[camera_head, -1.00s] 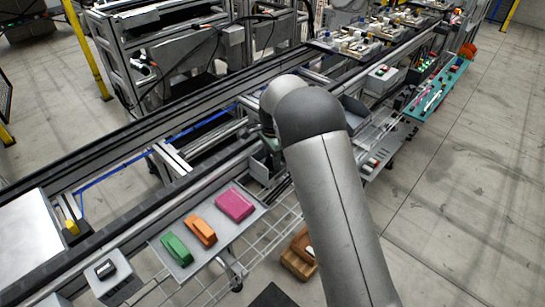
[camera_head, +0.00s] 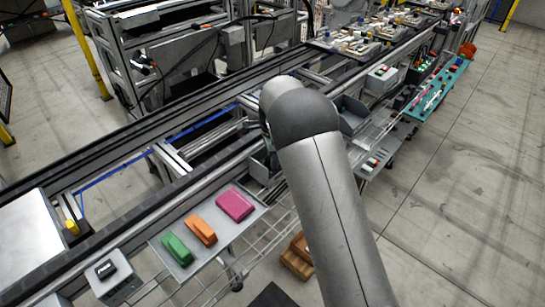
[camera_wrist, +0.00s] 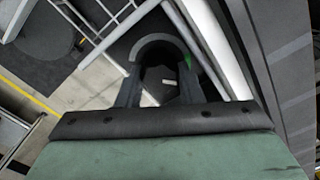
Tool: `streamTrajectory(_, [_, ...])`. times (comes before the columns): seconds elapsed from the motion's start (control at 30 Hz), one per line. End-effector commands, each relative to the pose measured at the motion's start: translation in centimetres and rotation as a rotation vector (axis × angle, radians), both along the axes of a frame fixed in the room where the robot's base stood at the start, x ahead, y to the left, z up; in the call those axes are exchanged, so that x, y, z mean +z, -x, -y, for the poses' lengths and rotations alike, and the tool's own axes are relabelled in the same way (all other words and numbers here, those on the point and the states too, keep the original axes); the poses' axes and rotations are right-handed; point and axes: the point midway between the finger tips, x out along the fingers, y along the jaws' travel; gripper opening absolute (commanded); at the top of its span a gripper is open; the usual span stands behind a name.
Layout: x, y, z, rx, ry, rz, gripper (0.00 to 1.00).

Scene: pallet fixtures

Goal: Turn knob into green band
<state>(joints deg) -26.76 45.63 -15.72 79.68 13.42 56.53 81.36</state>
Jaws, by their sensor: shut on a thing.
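In the wrist view, my gripper (camera_wrist: 159,78) has its two dark fingers on either side of a dark knob (camera_wrist: 160,74), shut on it. A grey curved rim (camera_wrist: 158,40) arches around the knob's far side. A small patch of green, likely part of the green band (camera_wrist: 187,60), shows at the right, partly hidden by the right finger. Where the knob's pointer stands cannot be told. In the head view, my arm hides the gripper and the knob.
A grey tray (camera_head: 225,241) holds a green block (camera_head: 176,249), an orange block (camera_head: 201,230) and a magenta block (camera_head: 235,204). A small grey box (camera_head: 112,285) with a black top stands at left. A conveyor (camera_head: 170,205) runs behind. Open floor lies at right.

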Motion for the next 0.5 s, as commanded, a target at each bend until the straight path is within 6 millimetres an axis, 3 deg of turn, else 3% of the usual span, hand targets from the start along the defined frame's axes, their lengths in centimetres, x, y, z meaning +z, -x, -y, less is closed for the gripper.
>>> streamTrajectory(0.03, [0.07,-0.03,-0.05,0.001,-0.002,0.002,0.11])
streamTrajectory(0.07, [0.07,-0.03,-0.05,0.001,-0.001,0.002,0.39])
streamTrajectory(0.13, [0.06,-0.03,-0.05,0.001,-0.001,0.002,0.55])
streamTrajectory(0.5, [0.13,-0.07,-0.06,0.002,-0.001,0.003,0.55])
